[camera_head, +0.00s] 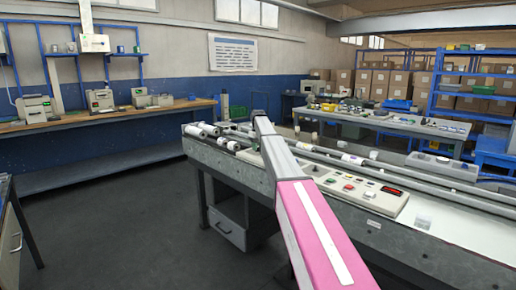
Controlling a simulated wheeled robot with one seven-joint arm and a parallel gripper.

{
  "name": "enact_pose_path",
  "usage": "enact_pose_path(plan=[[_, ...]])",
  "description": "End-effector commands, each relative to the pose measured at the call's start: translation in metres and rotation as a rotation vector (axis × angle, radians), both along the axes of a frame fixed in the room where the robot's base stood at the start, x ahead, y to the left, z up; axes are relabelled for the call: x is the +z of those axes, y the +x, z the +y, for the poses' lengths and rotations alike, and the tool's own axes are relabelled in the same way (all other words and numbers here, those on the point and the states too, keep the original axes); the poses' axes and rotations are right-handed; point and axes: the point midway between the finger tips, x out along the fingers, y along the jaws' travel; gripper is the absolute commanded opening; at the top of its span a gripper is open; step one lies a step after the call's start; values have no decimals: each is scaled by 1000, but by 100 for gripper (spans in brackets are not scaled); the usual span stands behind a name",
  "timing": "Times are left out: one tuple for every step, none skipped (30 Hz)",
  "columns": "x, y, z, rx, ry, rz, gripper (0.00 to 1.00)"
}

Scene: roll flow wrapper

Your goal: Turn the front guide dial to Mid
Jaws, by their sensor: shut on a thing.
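The roll flow wrapper (420,237) is a long grey machine running from the middle to the right edge. Its pale control panel (378,203) carries several small buttons and a red display (391,190). I cannot pick out the front guide dial; it may be hidden behind my arm or too small to tell.
White rolls (202,130) lie at the machine's left end. A drawer unit (232,224) hangs under it. A wooden workbench (100,121) with small machines runs along the left wall. Another table (388,122) and blue shelving stand behind. The dark floor at left is clear.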

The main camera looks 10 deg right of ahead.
Motion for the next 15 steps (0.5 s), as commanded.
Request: enact_pose_path(plan=[[1, 0, 0, -45, -1, 0, 15], [1, 0, 0, -74, -1, 0, 15], [1, 0, 0, -112, -1, 0, 15], [1, 0, 0, -140, -1, 0, 15], [1, 0, 0, -169, -1, 0, 15], [1, 0, 0, -207, -1, 0, 15], [1, 0, 0, -235, -1, 0, 15], [1, 0, 0, -264, 0, -1, 15], [1, 0, 0, -302, 0, -1, 15], [1, 0, 0, -330, 0, -1, 15], [1, 0, 0, -359, -1, -1, 15], [1, 0, 0, -397, -1, -1, 15], [1, 0, 0, -425, -1, -1, 15], [1, 0, 0, -454, -1, -1, 15], [1, 0, 0, -492, -1, -1, 15]])
